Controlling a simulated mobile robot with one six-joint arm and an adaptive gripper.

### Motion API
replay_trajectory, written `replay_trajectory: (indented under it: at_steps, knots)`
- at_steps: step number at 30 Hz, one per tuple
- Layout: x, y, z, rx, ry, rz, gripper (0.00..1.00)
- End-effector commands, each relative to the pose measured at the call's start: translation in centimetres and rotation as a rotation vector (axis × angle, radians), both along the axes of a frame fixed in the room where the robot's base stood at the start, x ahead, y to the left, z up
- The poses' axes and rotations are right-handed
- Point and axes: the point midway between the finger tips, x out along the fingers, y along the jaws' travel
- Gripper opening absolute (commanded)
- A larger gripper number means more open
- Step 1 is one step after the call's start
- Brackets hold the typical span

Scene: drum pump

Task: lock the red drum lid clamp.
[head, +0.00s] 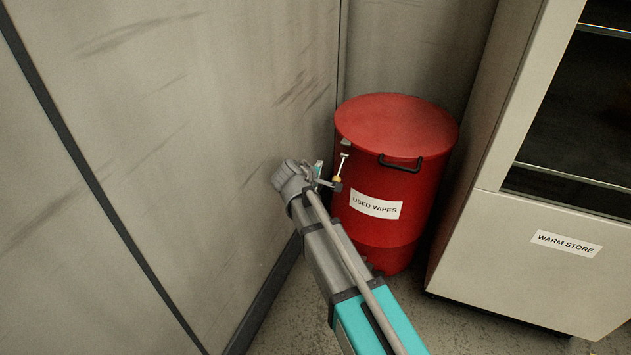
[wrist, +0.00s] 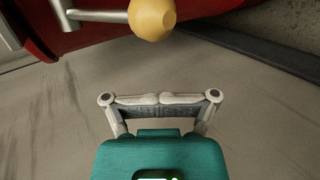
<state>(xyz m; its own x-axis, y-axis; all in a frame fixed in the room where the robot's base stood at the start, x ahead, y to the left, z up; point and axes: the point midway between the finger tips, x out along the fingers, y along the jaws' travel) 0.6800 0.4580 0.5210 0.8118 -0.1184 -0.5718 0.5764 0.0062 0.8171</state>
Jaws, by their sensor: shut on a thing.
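The red drum (head: 400,195) stands in the corner, its lid (head: 398,122) flat on top. A clamp lever (head: 344,161) with a yellow knob (head: 337,179) hangs at the drum's left front, below the rim. In the wrist view the grey lever (wrist: 98,16) runs across to the yellow knob (wrist: 152,18) at the top. My gripper (wrist: 160,98) has its fingers drawn together. The knob is beyond them, with a visible gap in that view. What lies between the pads cannot be made out. In the head view my gripper (head: 329,183) is right beside the knob.
A wall (head: 180,140) stands close on the left of my arm and the drum. A cabinet (head: 520,255) labelled WARM STORE stands close on the drum's right. A black handle (head: 401,165) sticks out at the drum's front. Bare floor (head: 400,315) lies in front.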

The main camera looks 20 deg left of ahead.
Motion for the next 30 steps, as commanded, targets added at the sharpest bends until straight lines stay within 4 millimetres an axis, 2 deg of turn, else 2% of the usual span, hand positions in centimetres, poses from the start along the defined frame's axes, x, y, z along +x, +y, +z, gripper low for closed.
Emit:
replay_trajectory:
  at_steps: [6, 9, 16, 30]
  knots:
    - [1.9, -0.2, -1.5, -0.001, 0.0, -0.001, 0.0]
    - [0.8, -1.2, -0.4, -0.001, 0.0, 0.001, 0.0]
    - [-0.3, -2.6, 0.4, -0.001, 0.0, 0.001, 0.0]
    - [-0.7, -3.1, 0.5, 0.0, 0.0, 0.0, 0.0]
